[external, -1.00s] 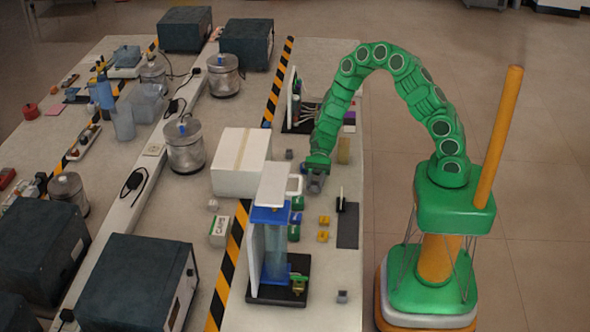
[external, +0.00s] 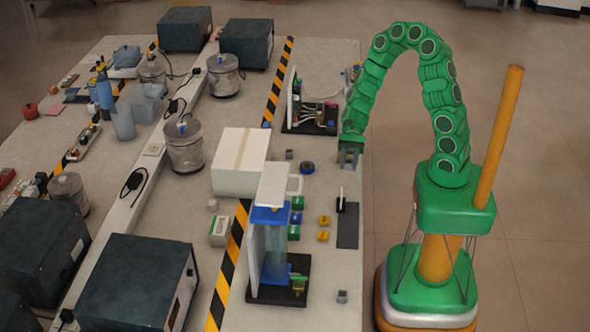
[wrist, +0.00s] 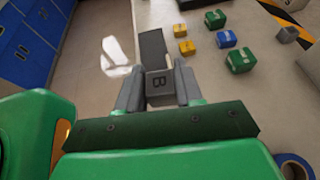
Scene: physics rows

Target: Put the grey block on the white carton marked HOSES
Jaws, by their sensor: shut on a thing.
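My gripper (external: 349,160) hangs over the table's right edge area in the external view. In the wrist view my gripper (wrist: 160,88) is shut on a grey block (wrist: 159,84) marked B. In the external view a large white carton (external: 238,172) with a tan tape strip stands left of my gripper, apart from it; I can read no mark on it. Other grey blocks lie beside the large carton (external: 289,154) and near the front edge (external: 342,296).
A blue ring (external: 307,167) lies between my gripper and the large carton. Yellow (external: 323,236), green and blue blocks lie nearer the camera, beside a tall blue-and-white apparatus (external: 270,240). A dark-based rig (external: 310,118) stands behind.

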